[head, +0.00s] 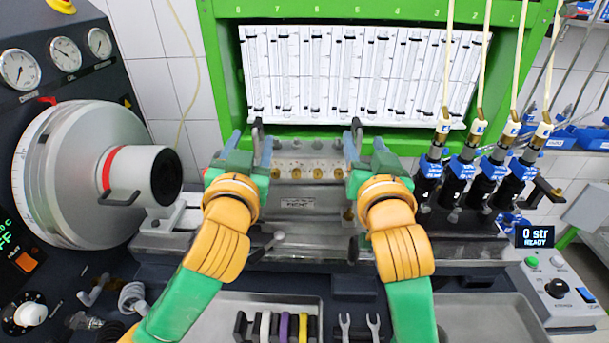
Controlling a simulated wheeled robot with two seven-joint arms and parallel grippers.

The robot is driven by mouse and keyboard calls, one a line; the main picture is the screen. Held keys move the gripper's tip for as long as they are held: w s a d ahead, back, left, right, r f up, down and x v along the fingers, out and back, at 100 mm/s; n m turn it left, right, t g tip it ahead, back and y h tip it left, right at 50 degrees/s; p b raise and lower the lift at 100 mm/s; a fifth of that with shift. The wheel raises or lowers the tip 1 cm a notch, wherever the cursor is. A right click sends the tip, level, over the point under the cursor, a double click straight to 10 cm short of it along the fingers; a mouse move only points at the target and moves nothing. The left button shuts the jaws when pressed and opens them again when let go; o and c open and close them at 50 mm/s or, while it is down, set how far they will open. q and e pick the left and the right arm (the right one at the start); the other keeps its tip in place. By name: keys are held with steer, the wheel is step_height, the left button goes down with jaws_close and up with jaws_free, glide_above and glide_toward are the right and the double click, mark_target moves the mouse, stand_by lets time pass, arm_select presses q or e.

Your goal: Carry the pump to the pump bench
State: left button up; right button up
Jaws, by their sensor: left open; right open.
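The pump (310,190) is a silver-grey block with a row of brass fittings along its top and a label plate on its front. It sits upright over the bed of the pump bench (205,243), in front of the green frame. A dark upright handle stands at each end of the pump. My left gripper (249,150) is open at the left handle (258,132), with its fingers either side of it. My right gripper (363,147) is open at the right handle (357,128). Whether the fingers touch the handles, I cannot tell. The pump's underside is hidden.
A large grey drive wheel (75,190) with a red-ringed shaft stands left of the pump. Several black injectors (470,175) with pale hoses stand close on the right. A display (534,236) reads "0 str READY". Trays with tools (360,325) lie in front.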

mark_target(255, 132)
arm_select(q)
steer(key=w, duration=0.6)
steer(key=shift+w+a+f, duration=0.1)
steer(key=shift+w+f, duration=0.1)
steer(key=shift+w, duration=0.05)
arm_select(e)
steer(key=w, duration=0.6)
steer(key=shift+w+a+f, duration=0.1)
steer(key=shift+w+f, duration=0.1)
steer(key=shift+w, duration=0.05)
arm_select(q)
steer(key=shift+w, duration=0.2)
arm_select(e)
steer(key=shift+w, duration=0.2)
arm_select(q)
steer(key=shift+s+r, duration=0.3)
arm_select(e)
steer(key=shift+s+r, duration=0.3)
arm_select(q)
steer(key=shift+w+f, duration=0.15)
steer(key=shift+w, duration=0.1)
jaws_close()
arm_select(e)
steer(key=shift+w+f, duration=0.1)
steer(key=shift+w, duration=0.15)
jaws_close()
